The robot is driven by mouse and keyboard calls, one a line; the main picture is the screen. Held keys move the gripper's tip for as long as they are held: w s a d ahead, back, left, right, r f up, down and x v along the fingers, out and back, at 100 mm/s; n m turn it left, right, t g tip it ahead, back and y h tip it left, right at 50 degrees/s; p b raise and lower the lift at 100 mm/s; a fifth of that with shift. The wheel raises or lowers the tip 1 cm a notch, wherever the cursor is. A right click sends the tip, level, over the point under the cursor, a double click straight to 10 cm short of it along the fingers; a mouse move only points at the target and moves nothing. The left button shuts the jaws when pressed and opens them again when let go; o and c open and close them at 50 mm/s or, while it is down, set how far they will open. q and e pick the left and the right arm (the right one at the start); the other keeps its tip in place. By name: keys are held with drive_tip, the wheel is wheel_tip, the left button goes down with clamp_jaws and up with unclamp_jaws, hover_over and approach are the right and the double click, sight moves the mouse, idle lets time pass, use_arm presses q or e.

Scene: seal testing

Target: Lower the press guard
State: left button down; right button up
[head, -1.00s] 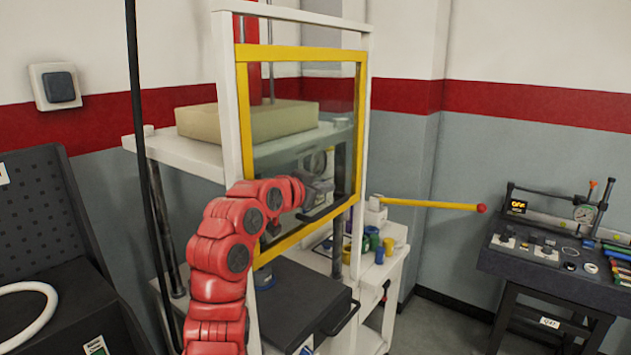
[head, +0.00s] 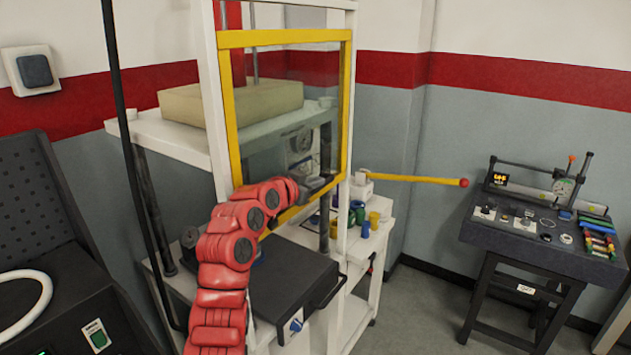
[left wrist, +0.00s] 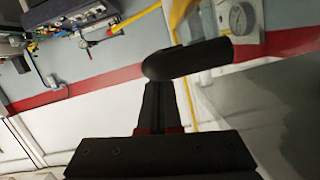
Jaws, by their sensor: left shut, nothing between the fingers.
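The press guard is a clear panel in a yellow frame (head: 345,105), held raised on the white press frame (head: 213,90). My left gripper (head: 322,184) is at the guard's lower bar, towards its right end, shut with nothing between the fingers. In the left wrist view the closed fingers (left wrist: 160,92) point at a dark rounded bar (left wrist: 190,60), apparently the guard's handle. I cannot tell whether they touch it. In the head view the gripper hides most of the handle. My right gripper is not in view.
Below the guard is a dark press table (head: 290,270) with a front handle. A yellow lever with a red tip (head: 415,180) sticks out to the right. Small coloured pots (head: 365,225) stand on the white cart. A dark instrument bench (head: 540,240) stands at the right.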

use_arm(q)
wheel_tip(320, 180, down, 28)
drive_tip(key=b, duration=2)
drive_tip(key=shift+r+b, duration=0.25)
drive_tip(key=shift+b, duration=0.05)
